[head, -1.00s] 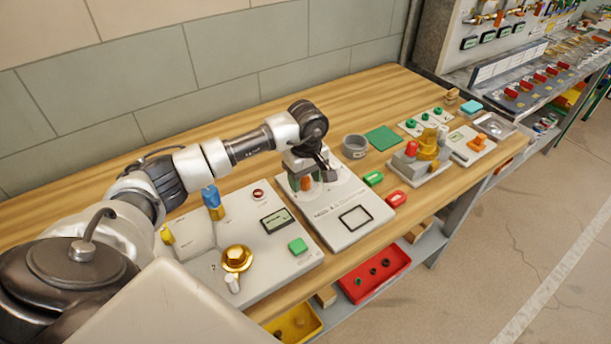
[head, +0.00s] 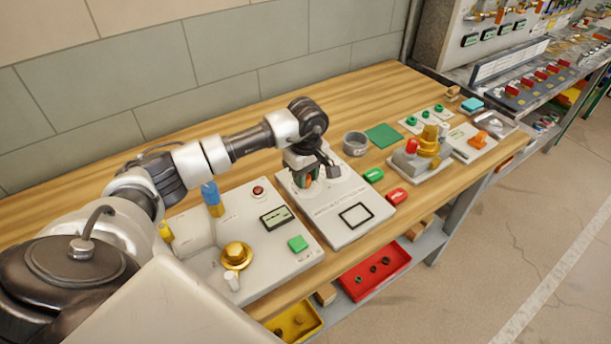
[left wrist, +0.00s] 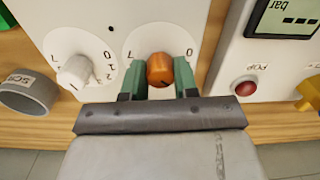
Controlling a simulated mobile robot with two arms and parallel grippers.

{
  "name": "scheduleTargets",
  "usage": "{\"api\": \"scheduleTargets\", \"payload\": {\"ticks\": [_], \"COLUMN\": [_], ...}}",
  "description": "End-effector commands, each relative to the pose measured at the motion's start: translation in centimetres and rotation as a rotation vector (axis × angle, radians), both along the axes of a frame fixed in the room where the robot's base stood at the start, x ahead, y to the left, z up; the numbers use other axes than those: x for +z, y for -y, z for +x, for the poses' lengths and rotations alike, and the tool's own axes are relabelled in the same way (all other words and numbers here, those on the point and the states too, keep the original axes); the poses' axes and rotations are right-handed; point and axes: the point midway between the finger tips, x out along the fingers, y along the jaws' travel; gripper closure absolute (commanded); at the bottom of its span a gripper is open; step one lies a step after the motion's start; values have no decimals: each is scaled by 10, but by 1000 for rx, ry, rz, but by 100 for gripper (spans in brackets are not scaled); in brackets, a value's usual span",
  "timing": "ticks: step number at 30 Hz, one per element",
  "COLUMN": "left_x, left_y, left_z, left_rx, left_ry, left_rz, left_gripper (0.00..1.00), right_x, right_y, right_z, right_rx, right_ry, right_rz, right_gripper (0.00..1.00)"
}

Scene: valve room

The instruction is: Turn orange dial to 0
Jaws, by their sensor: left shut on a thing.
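The orange dial (left wrist: 160,69) sits on a white panel (left wrist: 205,30), on a round white scale with black numerals. My left gripper (left wrist: 160,78) is shut on the orange dial, with one green fingertip on each side of it. In the head view the left gripper (head: 307,178) reaches down onto the panel, and the orange dial (head: 308,182) is mostly hidden behind it. The gripper hides the lower part of the scale, so I cannot read the dial's setting surely. My right gripper is not in view.
A white dial (left wrist: 75,72) is beside the orange one on the same panel. A grey cup (head: 355,144) stands behind. A nearer panel (head: 190,250) holds a red button (head: 258,192), a display (head: 276,217) and a gold knob (head: 236,256). A green block (head: 373,175) lies to the right.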

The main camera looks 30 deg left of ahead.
Motion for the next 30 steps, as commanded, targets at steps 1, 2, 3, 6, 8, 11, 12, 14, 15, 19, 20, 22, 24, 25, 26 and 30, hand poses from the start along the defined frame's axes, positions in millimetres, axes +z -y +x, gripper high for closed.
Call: {"api": "scheduleTargets", "payload": {"ticks": [1, 2, 3, 6, 8, 11, 12, 14, 15, 19, 20, 22, 24, 25, 26, 30], "left_x": [-1, -1, -1, -1, -1, -1, -1, -1, -1, 0, 0, 0, 0, 0, 0, 0], "left_y": [0, -1, -1, -1, -1, 0, 0, -1, -1, -1, -1, -1, -1, -1, -1, 0], "left_z": [0, 0, 0, 1, 0, 1, 1, 0, 0, 1, 1, 1, 1, 0, 0, 0], "left_rx": [26, 45, 73, 155, 209, 303, 341, 398, 436, 558, 585, 646, 703, 726, 749, 840], "left_ry": [1, 1, 1, 2, 2, 3, 3, 2, 2, 3, 3, 3, 2, 2, 2, 2], "left_rz": [0, 1, 0, 1, 1, 0, -1, 1, 1, -1, 0, 0, 1, 0, 0, 0], "left_gripper": [95, 95, 95, 95, 95, 95, 95, 95, 95, 95, 95, 95, 95, 95, 95, 95], "right_x": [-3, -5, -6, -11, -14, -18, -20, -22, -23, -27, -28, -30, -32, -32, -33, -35], "right_y": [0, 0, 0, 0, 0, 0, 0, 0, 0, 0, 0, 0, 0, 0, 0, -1], "right_z": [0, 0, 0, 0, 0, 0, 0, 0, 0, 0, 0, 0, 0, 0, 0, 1], "right_rx": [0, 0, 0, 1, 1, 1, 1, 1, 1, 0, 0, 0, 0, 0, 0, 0], "right_ry": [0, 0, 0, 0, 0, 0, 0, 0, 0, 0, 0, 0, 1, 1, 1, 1], "right_rz": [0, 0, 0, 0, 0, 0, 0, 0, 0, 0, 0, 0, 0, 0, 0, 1], "right_gripper": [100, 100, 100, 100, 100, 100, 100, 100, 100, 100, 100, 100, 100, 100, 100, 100]}}
